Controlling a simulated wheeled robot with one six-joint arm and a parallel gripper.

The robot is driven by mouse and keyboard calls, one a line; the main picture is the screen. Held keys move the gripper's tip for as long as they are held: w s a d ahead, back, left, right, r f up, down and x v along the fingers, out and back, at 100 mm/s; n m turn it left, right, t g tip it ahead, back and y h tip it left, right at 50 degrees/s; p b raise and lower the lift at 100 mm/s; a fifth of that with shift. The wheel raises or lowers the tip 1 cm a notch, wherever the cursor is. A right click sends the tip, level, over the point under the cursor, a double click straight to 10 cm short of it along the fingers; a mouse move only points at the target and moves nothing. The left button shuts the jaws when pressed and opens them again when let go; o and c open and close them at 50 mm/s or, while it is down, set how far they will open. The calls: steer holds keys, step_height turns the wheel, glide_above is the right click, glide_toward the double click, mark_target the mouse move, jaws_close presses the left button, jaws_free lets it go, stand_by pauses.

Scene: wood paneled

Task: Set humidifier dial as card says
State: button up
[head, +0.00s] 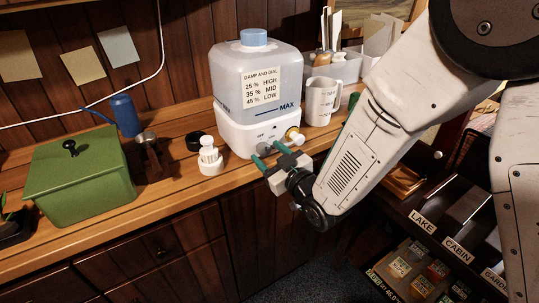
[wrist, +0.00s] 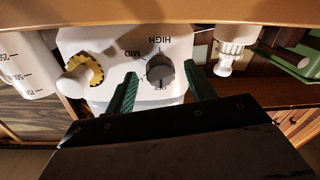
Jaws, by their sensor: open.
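The humidifier (head: 255,85) stands on the wooden counter, with a translucent tank, blue cap and white base. A card (head: 262,86) on its tank reads "DAMP AND DIAL", 25% HIGH, 35% MID, 45% LOW. In the wrist view, the grey dial (wrist: 160,72) sits on the white base (wrist: 100,42), with HIGH, MID and OFF legible around it; a LOW mark is not clear, nor is the dial's exact setting. My gripper (head: 268,153) is open at the front of the base. Its green fingers (wrist: 160,69) stand either side of the dial, with gaps visible.
A brass-ringed white knob (head: 293,136) projects beside the dial. A white measuring jug (head: 322,100) stands right, and a white fitting (head: 210,158) left. A green lidded box (head: 80,172) and blue can (head: 125,115) stand further left. A labelled rack (head: 440,235) is lower right.

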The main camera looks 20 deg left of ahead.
steer(key=c, duration=1)
steer(key=shift+m, duration=0.4)
steer(key=m, duration=0.9)
steer(key=shift+m+t, duration=0.3)
steer(key=m, duration=0.7)
steer(key=shift+s+a, duration=0.1)
steer(key=m, duration=0.7)
steer(key=shift+t+h, duration=0.3)
steer(key=shift+t, duration=0.1)
